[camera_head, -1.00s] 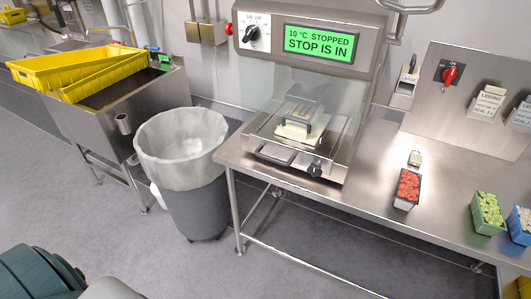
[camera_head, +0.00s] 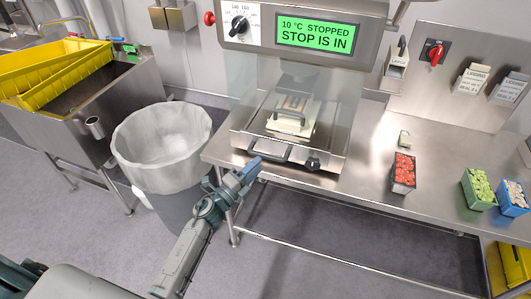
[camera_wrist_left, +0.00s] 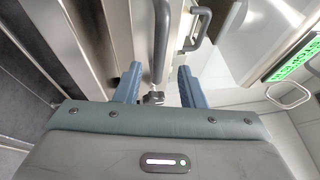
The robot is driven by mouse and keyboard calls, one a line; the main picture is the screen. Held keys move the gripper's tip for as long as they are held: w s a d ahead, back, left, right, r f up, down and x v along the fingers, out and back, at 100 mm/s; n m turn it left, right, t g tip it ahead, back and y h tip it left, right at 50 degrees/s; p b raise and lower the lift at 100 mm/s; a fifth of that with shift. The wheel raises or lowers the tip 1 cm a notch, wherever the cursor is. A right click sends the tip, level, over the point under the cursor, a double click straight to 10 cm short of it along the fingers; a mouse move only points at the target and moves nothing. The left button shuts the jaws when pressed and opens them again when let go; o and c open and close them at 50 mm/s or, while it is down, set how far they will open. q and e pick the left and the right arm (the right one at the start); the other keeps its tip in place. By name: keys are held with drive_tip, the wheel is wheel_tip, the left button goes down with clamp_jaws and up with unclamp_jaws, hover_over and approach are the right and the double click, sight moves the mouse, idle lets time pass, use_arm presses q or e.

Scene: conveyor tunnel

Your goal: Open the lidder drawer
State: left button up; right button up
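The lidder (camera_head: 300,32) is a steel machine with a green display reading "10 °C STOPPED, STOP IS IN". Its drawer (camera_head: 325,155) sits low inside, with a dark bar handle (camera_head: 268,153) on the front. My left gripper (camera_head: 252,168) is at the handle's left end, with blue fingers. In the left wrist view my left gripper (camera_wrist_left: 158,84) has its fingers apart, and the dark handle (camera_wrist_left: 162,40) lines up between them. I cannot tell whether they touch it. My right gripper is not in view.
A lined bin (camera_head: 163,145) stands left of the steel table (camera_head: 360,185). A red-filled punnet (camera_head: 403,172), a green one (camera_head: 478,190) and a blue one (camera_head: 512,198) are on the table's right. A sink with yellow crates (camera_head: 60,75) is at the left.

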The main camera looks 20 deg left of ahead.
sight(266, 155)
use_arm(q)
drive_tip(key=x, duration=0.4)
drive_tip(key=shift+w+p, duration=0.25)
drive_tip(key=shift+p, duration=0.1)
drive_tip(key=shift+w+d+r, duration=0.1)
drive_tip(key=shift+w+d, duration=0.2)
drive_tip(key=shift+w, duration=0.2)
clamp_jaws()
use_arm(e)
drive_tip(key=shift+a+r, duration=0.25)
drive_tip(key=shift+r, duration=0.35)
